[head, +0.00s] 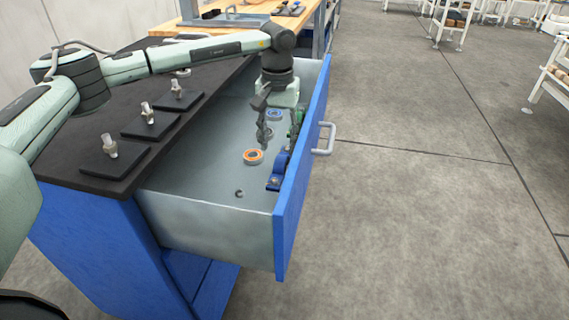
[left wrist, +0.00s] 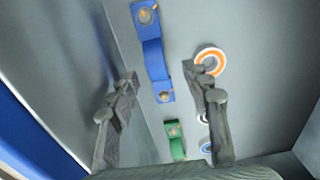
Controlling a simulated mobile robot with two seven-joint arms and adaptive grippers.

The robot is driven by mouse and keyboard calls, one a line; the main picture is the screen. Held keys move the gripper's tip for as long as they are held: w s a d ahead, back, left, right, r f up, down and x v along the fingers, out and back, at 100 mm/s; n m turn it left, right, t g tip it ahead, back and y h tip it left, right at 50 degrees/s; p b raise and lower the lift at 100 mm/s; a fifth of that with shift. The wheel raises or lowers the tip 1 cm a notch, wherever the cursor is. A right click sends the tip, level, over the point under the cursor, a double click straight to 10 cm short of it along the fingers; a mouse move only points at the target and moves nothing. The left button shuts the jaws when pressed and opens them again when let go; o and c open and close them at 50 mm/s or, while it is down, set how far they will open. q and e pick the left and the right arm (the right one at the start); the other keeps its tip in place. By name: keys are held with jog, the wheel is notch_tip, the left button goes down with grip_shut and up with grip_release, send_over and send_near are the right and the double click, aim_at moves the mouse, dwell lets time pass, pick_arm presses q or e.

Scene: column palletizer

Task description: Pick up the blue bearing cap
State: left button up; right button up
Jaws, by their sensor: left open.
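The blue bearing cap (head: 279,172) lies in the open drawer, close to the drawer's blue front panel. In the left wrist view the blue bearing cap (left wrist: 155,58) is a long arched piece with a bolt at each end. My left gripper (head: 278,132) points down into the drawer, beyond the cap in the head view. In the left wrist view my left gripper (left wrist: 161,84) is open, its fingers on either side of the cap's near end in the picture, with nothing gripped. I cannot tell how high the fingertips are. My right gripper is not in view.
A green bearing cap (left wrist: 176,140) lies near the blue one. An orange-ringed bearing (head: 253,157) and a blue-ringed bearing (head: 275,115) also lie in the drawer (head: 205,208). Black plates with metal fittings (head: 146,113) stand on the dark top to the left. The drawer handle (head: 325,140) sticks out right.

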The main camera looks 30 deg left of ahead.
aim_at(281, 158)
pick_arm(q)
jog(key=f, duration=0.3)
jog(key=f+p, duration=0.1)
jog(key=f, duration=0.1)
jog(key=shift+w+d+f, duration=0.1)
jog(key=shift+d+f, duration=0.1)
jog(key=shift+d, duration=0.1)
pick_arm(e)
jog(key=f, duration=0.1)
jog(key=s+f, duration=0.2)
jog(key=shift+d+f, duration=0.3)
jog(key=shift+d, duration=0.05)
pick_arm(q)
grip_shut()
jog(key=shift+r, duration=0.1)
